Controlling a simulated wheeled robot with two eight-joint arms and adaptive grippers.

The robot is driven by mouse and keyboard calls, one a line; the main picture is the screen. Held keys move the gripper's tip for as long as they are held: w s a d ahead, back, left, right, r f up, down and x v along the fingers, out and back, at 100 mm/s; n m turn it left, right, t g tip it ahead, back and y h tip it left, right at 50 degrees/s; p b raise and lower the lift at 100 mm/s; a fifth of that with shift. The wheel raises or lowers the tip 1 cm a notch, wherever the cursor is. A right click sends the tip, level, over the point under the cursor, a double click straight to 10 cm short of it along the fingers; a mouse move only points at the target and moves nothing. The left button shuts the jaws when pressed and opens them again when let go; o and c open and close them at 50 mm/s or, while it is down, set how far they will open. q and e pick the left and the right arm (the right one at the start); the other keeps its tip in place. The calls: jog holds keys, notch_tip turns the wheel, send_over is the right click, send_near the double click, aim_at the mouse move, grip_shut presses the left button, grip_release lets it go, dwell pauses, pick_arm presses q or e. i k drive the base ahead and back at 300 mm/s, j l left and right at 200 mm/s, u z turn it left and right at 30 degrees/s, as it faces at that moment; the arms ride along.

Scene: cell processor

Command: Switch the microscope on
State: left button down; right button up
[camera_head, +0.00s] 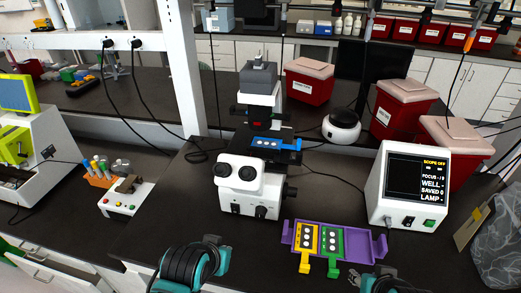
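The microscope (240,181) stands upright on the dark bench, white with black parts and two eyepieces facing me. A blue slide holder (267,143) is on its stage. To its right is a white control box (373,190); its screen (419,178) reads "SCOPE OFF", with focus, well, saved and lamp lines. Below the screen are a dark switch (408,221) and a green button (429,223). My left gripper (212,241) is at the bottom, in front of the microscope. My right gripper (378,275) is at the bottom edge, below the control box, mostly cut off. Neither gripper's fingers show clearly.
A purple tray (381,248) holding yellow (305,260) and green (331,264) holders lies between the grippers. Red bins (404,108) and a white round device (342,125) stand behind. A white device with colored buttons (125,203) is at left. A clear bag (498,245) is far right.

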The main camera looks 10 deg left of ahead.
aim_at(234, 208)
jog(key=l+u, duration=0.35)
jog(key=k+l+u, duration=0.15)
jog(key=l+u, duration=0.15)
jog(key=l, duration=0.15)
